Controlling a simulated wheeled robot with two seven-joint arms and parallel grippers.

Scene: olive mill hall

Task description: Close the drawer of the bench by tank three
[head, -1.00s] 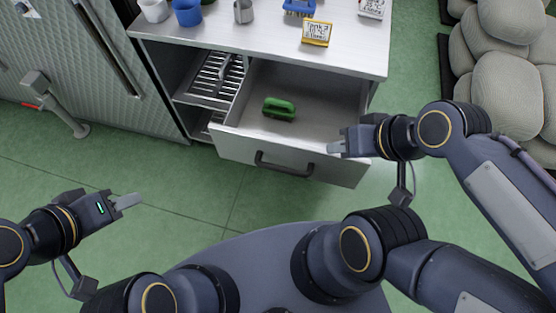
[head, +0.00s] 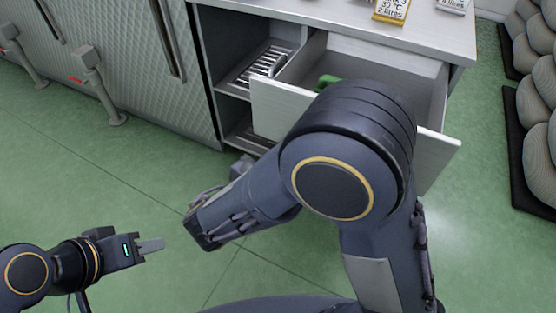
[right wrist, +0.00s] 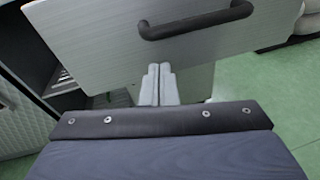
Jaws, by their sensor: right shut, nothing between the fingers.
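The bench drawer (head: 283,108) stands pulled out in the head view, with a green brush-like object (head: 326,82) inside, partly covered by my right arm. My right arm also hides the handle and much of the drawer front there. In the right wrist view the drawer front (right wrist: 100,45) and its dark bar handle (right wrist: 195,24) lie just beyond my right gripper (right wrist: 158,84). Its fingers are together and empty, pointing at the lower part of the front below the handle; contact is unclear. My left gripper (head: 151,246) is over the floor, its fingers together and empty.
The bench top (head: 330,22) holds a yellow-edged sign (head: 391,10) reading 30 °C, 2 litres. An open shelf with a metal rack (head: 262,66) is left of the drawer. Quilted metal tanks stand at the left, grey sacks (head: 540,95) at the right.

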